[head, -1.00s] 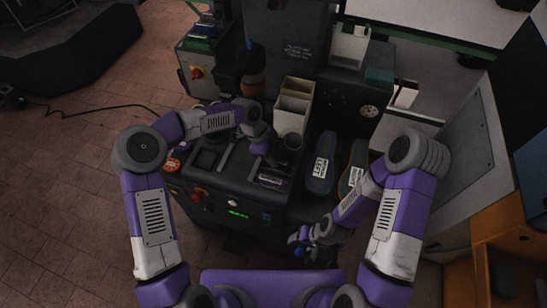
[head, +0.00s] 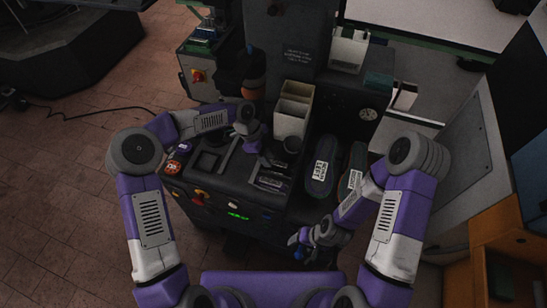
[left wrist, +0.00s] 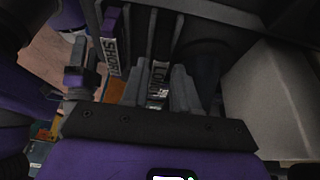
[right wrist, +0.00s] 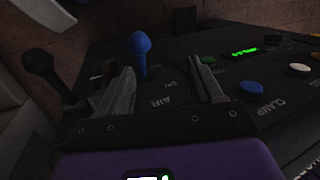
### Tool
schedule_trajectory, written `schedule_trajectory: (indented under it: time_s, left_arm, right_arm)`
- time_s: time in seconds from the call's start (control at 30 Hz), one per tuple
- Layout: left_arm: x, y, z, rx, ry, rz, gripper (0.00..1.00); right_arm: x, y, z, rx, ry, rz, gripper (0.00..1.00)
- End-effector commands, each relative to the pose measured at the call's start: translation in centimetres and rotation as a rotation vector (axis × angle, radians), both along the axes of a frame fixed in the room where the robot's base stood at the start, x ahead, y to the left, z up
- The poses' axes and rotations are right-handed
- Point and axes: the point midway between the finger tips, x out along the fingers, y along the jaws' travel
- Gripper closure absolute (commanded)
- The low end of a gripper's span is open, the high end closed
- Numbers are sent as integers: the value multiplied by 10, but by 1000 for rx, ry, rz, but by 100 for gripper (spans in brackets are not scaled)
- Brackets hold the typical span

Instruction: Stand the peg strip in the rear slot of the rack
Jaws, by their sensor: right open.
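My left gripper (head: 254,146) is over the machine top, left of the cream bin. In the left wrist view its two fingers (left wrist: 159,85) stand apart, with a small pale label (left wrist: 160,72) between them; I cannot tell if they grip a strip. A dark slotted holder, perhaps the rack (left wrist: 152,35), lies beyond the fingertips. A label reading SHORT (left wrist: 112,57) is on its left side. The head view shows a dark labelled block (head: 270,183) below that gripper; which piece is the peg strip is unclear. My right gripper (right wrist: 165,88) is open and empty at the machine's front.
A cream two-part bin (head: 292,110) and a dark cup (head: 292,145) stand right of the left gripper. A blue-knobbed lever (right wrist: 139,43) and buttons (right wrist: 250,88) are near my right gripper.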

Motion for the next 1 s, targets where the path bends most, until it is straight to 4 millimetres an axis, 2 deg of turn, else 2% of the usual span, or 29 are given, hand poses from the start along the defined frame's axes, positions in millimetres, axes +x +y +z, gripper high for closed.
schedule_trajectory:
  time_s: [0.03,0.2,0.43,0.6,1.0]
  left_arm:
    - [4,13,1,0,2,8,71]
    - [16,51,0,0,3,6,71]
    - [28,86,-1,-1,3,2,71]
    - [31,96,-1,-1,3,0,71]
    - [31,97,-1,0,2,-1,71]
  right_arm:
    - [0,0,4,0,0,0,35]
    - [0,0,12,0,0,0,35]
    - [0,0,17,0,0,0,35]
    - [0,0,19,0,0,0,35]
    - [0,0,18,0,0,0,35]
